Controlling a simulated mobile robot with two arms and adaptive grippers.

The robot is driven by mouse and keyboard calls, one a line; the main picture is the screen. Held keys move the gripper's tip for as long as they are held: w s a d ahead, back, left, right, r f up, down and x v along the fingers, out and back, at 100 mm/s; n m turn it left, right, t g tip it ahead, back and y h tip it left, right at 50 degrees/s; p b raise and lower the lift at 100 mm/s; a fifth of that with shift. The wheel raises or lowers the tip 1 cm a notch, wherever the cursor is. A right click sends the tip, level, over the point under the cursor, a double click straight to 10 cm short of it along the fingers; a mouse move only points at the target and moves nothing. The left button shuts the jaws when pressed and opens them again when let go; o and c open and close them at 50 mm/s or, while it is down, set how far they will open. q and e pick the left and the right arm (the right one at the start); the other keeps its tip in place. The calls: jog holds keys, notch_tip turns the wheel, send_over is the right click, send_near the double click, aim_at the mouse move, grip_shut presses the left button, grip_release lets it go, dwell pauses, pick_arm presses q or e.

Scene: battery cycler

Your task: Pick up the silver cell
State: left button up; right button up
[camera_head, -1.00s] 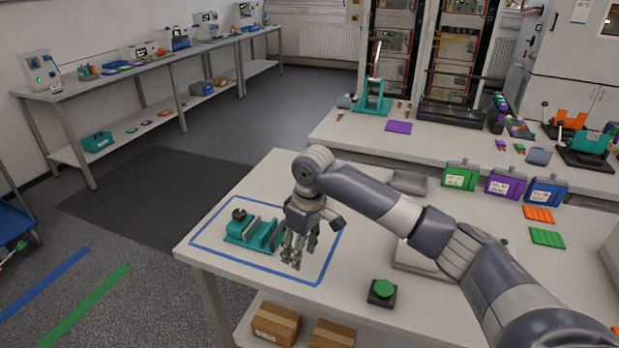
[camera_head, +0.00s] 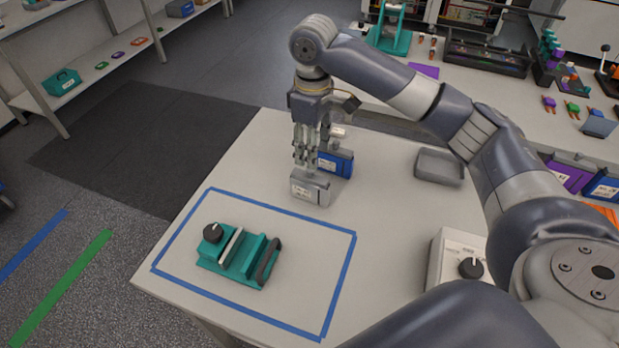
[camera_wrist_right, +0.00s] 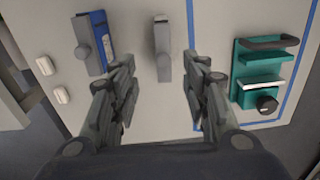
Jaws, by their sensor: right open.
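The silver cell (camera_head: 311,188) stands upright on the white table, just outside the blue tape outline. In the right wrist view the silver cell (camera_wrist_right: 163,52) shows from above, in the gap between the fingers. My right gripper (camera_head: 306,162) is open and points down over the silver cell, with its fingertips close to the cell's top. In the right wrist view the open fingers (camera_wrist_right: 160,68) lie on either side of it, and I cannot tell whether they touch it. My left gripper is not in view.
A blue cell (camera_head: 338,163) stands close behind the silver one. A teal fixture (camera_head: 238,258) with a black knob sits inside the tape outline (camera_head: 345,280). A grey tray (camera_head: 440,168) and a white box with a dial (camera_head: 458,250) are to the right.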

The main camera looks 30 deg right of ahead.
aim_at(310, 176)
jog(key=f, duration=0.4)
jog(key=shift+s+a+f+p, duration=0.1)
jog(key=shift+s+f+p, duration=0.15)
jog(key=shift+p, duration=0.1)
notch_tip(310, 176, down, 5)
jog(key=shift+w+a+p, duration=0.15)
jog(key=shift+p, duration=0.7)
jog(key=shift+f, duration=0.25)
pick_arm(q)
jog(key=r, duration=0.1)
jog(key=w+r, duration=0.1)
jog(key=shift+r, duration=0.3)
pick_arm(e)
grip_shut()
